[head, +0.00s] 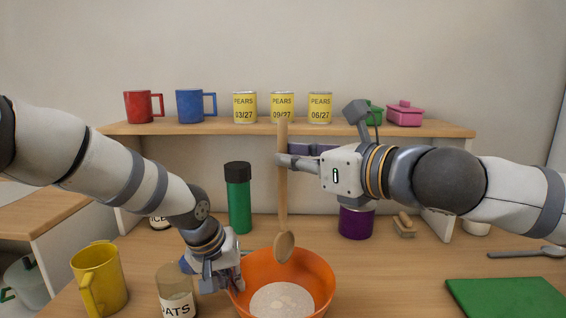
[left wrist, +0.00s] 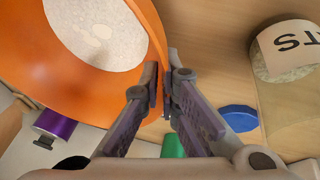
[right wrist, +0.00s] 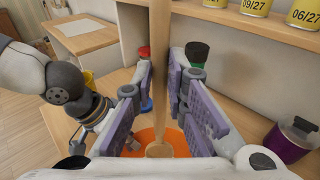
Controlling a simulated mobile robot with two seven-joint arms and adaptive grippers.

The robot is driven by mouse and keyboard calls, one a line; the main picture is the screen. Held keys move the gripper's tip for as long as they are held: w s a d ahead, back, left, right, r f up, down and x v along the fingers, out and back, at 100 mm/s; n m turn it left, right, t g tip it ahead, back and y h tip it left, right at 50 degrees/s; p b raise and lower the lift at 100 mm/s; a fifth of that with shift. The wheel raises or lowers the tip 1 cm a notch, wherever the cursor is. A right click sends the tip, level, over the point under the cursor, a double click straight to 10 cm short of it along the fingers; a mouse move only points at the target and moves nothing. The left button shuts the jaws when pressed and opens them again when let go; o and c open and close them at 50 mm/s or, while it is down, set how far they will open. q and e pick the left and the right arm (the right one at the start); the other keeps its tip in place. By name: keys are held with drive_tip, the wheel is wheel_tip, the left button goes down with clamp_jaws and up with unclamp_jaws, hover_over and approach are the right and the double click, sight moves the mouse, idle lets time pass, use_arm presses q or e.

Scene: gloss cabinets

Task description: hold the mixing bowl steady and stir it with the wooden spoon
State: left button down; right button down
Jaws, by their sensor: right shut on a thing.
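The orange mixing bowl (head: 318,272) stands on the table with pale, grainy contents (head: 282,300). My left gripper (head: 236,282) is at its left rim; in the left wrist view its fingers (left wrist: 164,82) straddle the bowl wall (left wrist: 75,82), very close to it. Whether they press on it I cannot tell. My right gripper (head: 282,161) is shut on the wooden spoon's handle (head: 283,195). The spoon hangs upright, its head (head: 285,245) down and overlapping the bowl's far rim in the head view, above the contents. The right wrist view shows the handle (right wrist: 158,60) between the fingers.
A yellow mug (head: 98,278) and an oats jar (head: 177,290) stand left of the bowl. A green bottle (head: 239,200) and a purple jar (head: 356,222) stand behind. A green board (head: 505,298) lies right. The shelf (head: 225,129) bears mugs and pear cans.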

sight(283, 227)
use_arm(q)
drive_tip(key=shift+s+f, duration=0.1)
drive_tip(key=shift+f, duration=0.05)
use_arm(e)
wheel_tip(283, 227, down, 13)
drive_tip(key=shift+f, duration=0.15)
drive_tip(key=shift+r, duration=0.25)
idle(1.5)
idle(0.4)
